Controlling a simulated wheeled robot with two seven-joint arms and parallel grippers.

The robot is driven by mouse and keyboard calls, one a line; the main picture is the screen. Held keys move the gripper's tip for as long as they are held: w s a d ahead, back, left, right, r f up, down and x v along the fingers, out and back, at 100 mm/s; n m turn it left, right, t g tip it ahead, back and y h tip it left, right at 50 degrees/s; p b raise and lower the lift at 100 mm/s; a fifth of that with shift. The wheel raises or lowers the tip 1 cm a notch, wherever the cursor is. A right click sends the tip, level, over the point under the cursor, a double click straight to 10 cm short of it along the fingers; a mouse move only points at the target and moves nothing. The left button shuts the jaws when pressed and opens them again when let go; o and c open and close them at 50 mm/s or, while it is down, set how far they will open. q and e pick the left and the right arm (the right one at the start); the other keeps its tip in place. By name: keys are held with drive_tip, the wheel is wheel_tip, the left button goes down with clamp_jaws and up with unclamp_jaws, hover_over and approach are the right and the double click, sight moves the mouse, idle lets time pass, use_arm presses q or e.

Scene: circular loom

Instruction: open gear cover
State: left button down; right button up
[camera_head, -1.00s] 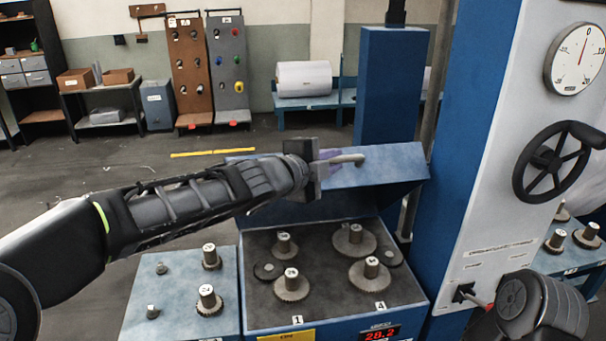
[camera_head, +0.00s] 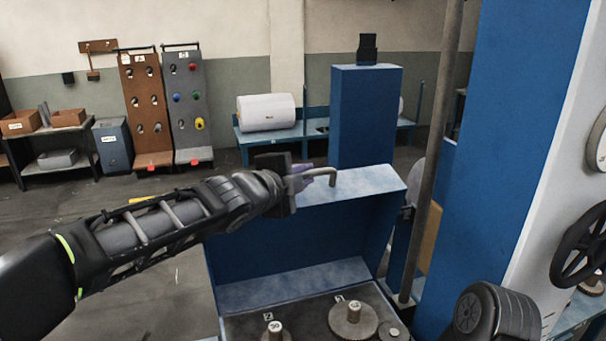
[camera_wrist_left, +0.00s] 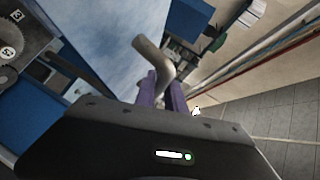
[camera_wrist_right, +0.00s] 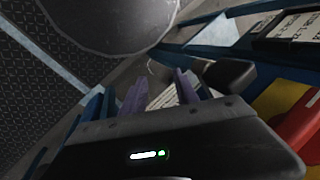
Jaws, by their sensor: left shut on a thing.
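The blue gear cover (camera_head: 300,245) stands raised at the back of the gear box, with its lid tilted up. Its bent metal handle (camera_head: 333,177) sticks out at the upper edge. My left gripper (camera_head: 312,175) is shut on this handle; the left wrist view shows the handle (camera_wrist_left: 155,60) between its purple fingers (camera_wrist_left: 162,92). Below the cover, gears (camera_head: 352,318) on pegs show in the open box. My right gripper's purple fingers (camera_wrist_right: 160,90) are apart with nothing visible between them in the right wrist view; in the head view only part of the right arm shows.
A blue column with a black handwheel (camera_head: 583,245) and a gauge stands at the right. A vertical metal pole (camera_head: 432,150) rises beside the cover. A white roll (camera_head: 266,112) and hanging boards stand far back.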

use_arm(q)
drive_tip(key=c, duration=1.4)
unclamp_jaws()
drive_tip(key=p+v, duration=0.2)
drive_tip(key=v, duration=0.6)
drive_tip(key=shift+f, duration=0.1)
